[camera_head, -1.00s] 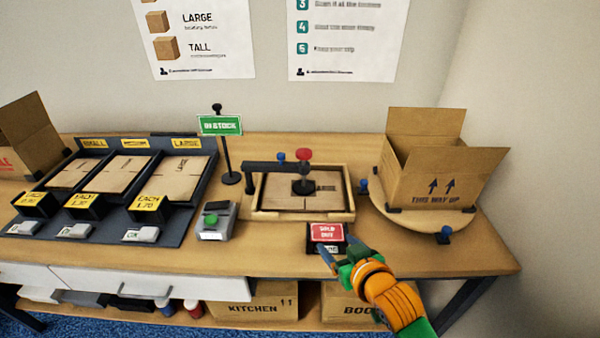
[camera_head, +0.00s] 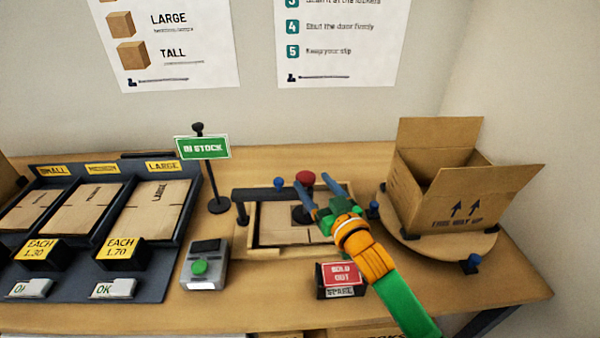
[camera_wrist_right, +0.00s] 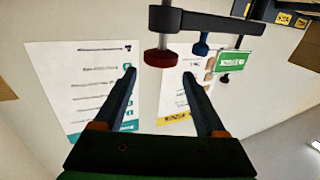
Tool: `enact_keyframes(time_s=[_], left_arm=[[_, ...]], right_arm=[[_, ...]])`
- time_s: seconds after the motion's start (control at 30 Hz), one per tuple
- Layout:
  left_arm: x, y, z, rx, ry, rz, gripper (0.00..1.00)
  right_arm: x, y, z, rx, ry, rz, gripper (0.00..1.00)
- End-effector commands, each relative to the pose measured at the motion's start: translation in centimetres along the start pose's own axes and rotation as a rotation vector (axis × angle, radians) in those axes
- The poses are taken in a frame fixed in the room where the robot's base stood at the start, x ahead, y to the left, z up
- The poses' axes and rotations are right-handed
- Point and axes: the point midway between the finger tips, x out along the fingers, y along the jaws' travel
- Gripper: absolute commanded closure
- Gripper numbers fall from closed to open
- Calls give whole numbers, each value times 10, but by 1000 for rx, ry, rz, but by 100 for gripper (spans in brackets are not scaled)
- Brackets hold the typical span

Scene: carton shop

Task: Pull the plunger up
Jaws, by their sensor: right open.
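The plunger's red knob (camera_head: 305,178) tops a dark press with a black arm (camera_head: 262,192) over a wooden tray (camera_head: 262,252). In the right wrist view the red knob (camera_wrist_right: 160,57) appears between and just beyond the fingertips, near the top. My right gripper (camera_head: 315,181) is open; its blue fingers show on either side in the wrist view (camera_wrist_right: 159,74). In the head view its left fingertip overlaps the knob's edge; I cannot tell whether they touch. The plunger's lower part is partly hidden by the gripper. My left gripper is not in view.
A blue knob (camera_head: 279,183) sits on the arm left of the red one. An open carton (camera_head: 440,200) stands on a turntable at right. A green-button box (camera_head: 205,266), an IN STOCK sign (camera_head: 203,147) and a SOLD OUT sign (camera_head: 340,274) stand nearby.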

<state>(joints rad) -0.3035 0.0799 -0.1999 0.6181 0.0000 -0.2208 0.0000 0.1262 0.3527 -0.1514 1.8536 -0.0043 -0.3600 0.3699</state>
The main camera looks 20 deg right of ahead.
Motion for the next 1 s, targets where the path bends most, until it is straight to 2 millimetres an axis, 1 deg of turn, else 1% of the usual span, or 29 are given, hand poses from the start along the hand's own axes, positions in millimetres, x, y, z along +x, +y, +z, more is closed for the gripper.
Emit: enact_keyframes(time_s=[0.03, 0.07, 0.1, 0.2, 0.3, 0.4, 0.5, 0.6, 0.83, 0.87, 0.9, 0.97, 1.0], left_arm=[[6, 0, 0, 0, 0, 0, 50], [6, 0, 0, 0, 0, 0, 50], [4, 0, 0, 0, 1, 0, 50], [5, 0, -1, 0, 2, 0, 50], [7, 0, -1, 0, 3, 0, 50], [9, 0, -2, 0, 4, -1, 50], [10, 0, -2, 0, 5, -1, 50], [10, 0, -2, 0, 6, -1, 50], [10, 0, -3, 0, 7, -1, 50], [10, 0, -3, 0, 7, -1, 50], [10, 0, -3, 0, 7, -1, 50], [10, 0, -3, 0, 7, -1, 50], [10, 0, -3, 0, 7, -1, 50]], right_arm=[[0, 0, 15, 2, -5, 0, 27], [2, 0, 18, 2, -3, 0, 27], [13, 0, 13, 1, 2, 0, 27], [33, 0, 13, 1, 1, 1, 27], [50, 0, 12, 1, 1, 0, 27], [62, 0, 13, 1, 0, -1, 27], [70, 0, 13, 1, -1, 0, 27], [74, 0, 13, 0, -1, 0, 27], [75, 0, 12, 0, -1, -1, 27], [75, 0, 12, 0, -1, -1, 30], [75, 0, 12, 0, -1, -1, 40], [75, 0, 12, 0, -1, 0, 57], [75, 0, 12, 0, -1, 0, 67]])
